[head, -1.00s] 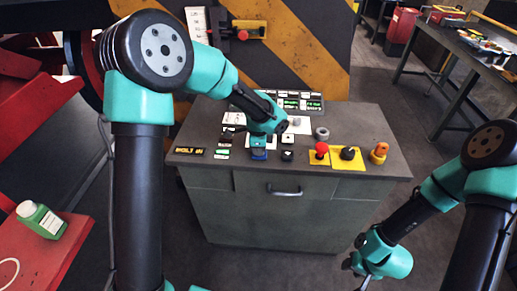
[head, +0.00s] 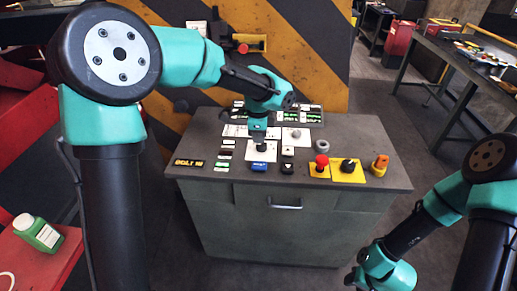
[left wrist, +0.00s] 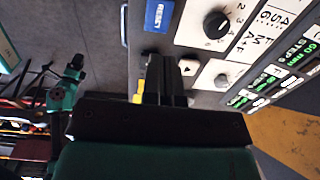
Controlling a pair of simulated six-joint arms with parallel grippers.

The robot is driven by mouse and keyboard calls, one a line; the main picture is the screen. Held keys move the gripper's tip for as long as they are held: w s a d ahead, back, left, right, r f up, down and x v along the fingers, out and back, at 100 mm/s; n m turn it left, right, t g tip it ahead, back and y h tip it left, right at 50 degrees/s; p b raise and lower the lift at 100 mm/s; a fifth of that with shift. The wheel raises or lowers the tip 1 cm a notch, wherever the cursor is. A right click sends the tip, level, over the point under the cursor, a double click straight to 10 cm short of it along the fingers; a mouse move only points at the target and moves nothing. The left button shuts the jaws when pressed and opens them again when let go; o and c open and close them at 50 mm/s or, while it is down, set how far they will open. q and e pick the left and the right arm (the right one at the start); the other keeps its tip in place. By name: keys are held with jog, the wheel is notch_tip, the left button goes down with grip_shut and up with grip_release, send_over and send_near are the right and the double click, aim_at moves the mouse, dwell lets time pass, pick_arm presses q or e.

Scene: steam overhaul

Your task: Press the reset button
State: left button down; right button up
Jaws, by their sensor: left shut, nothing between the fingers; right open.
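The blue reset button (head: 259,166) is on the top of the grey control console (head: 228,194), near its front edge. In the left wrist view the blue block marked RESET (left wrist: 159,16) is at the top centre. My left gripper (head: 263,146) is shut and empty, just behind the blue button in the head view. In the left wrist view its dark fingers (left wrist: 163,70) point towards the panel, apart from the RESET block in the picture. Their exact height above the panel is unclear. My right gripper (head: 350,279) is low at the right, off the console.
Right of the button stand a white push button (head: 287,151), a red mushroom button (head: 321,161), a black knob (head: 347,165) and an orange switch (head: 380,164). Labelled plates lie behind. A green bottle (head: 47,236) stands on a red surface at left.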

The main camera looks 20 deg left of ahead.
pick_arm(q)
notch_tip(320, 180, up, 2)
jog(key=shift+r, duration=0.2)
dwell(0.6)
